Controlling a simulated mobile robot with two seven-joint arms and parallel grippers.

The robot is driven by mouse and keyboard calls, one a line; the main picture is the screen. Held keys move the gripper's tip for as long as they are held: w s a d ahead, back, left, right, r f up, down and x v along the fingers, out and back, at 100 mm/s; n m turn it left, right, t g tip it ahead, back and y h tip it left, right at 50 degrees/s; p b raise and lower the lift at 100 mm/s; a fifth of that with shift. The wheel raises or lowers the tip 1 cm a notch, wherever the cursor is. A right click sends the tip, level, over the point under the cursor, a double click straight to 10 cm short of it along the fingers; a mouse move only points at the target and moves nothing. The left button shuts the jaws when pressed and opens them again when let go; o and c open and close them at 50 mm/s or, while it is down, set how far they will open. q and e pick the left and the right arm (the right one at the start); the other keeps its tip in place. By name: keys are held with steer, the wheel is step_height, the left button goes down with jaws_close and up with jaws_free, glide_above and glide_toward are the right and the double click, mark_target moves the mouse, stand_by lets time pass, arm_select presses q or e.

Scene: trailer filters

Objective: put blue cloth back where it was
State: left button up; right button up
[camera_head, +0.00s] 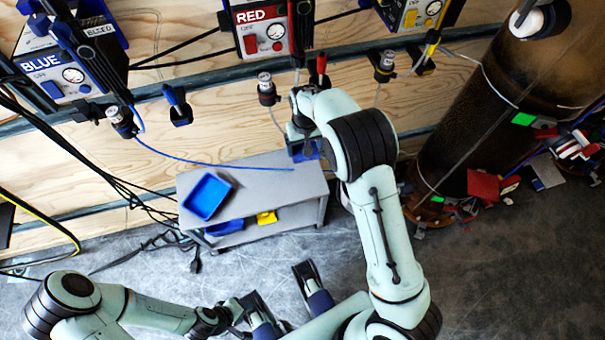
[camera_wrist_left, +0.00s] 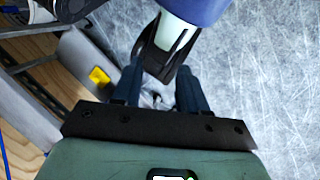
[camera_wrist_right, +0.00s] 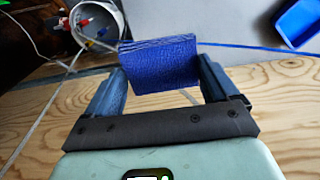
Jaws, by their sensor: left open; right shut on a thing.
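The blue cloth (camera_wrist_right: 160,65) is a folded, textured block between the fingers of my right gripper (camera_wrist_right: 162,72) in the right wrist view. In the head view, the right gripper (camera_head: 304,148) is over the right end of a grey shelf unit; only a little blue of the cloth (camera_head: 312,150) shows beside it. A blue tray (camera_head: 208,196) sits on the unit's left top and looks empty. Its corner also shows in the right wrist view (camera_wrist_right: 300,22). My left gripper (camera_head: 240,312) is low at the front; its fingers are apart and empty in the left wrist view (camera_wrist_left: 160,78).
The grey shelf unit (camera_head: 268,187) has blue and yellow (camera_head: 266,217) items below its top. Blue (camera_head: 70,80), red (camera_head: 262,28) and yellow (camera_head: 408,14) stations line the wooden wall. A thin blue hose (camera_head: 200,162) crosses near the unit. A large dark cylinder (camera_head: 475,110) stands at right.

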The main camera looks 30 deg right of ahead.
step_height(320, 180, down, 13)
steer(key=b, duration=0.2)
steer(key=shift+s+b, duration=0.15)
steer(key=shift+b, duration=0.25)
arm_select(q)
steer(key=w+a+f+t+y+b, duration=0.1)
steer(key=w+a+f+t, duration=0.1)
steer(key=w+f, duration=0.3)
steer(key=shift+w+a, duration=0.6)
steer(key=shift+w, duration=0.1)
arm_select(e)
steer(key=shift+f, duration=2.75)
arm_select(q)
steer(key=shift+f+n, duration=0.15)
steer(key=shift+n, duration=0.15)
arm_select(e)
steer(key=o, duration=0.7)
arm_select(q)
steer(key=shift+g+h, duration=0.3)
steer(key=shift+g, duration=0.3)
steer(key=s+r+p, duration=0.1)
steer(key=s+d+r, duration=0.1)
steer(key=s, duration=0.1)
steer(key=s+d+r+p, duration=0.1)
steer(key=shift+s+d+r+p, duration=0.1)
steer(key=shift+s+r+p, duration=0.05)
steer(key=shift+r+p, duration=0.15)
arm_select(e)
step_height(320, 180, up, 12)
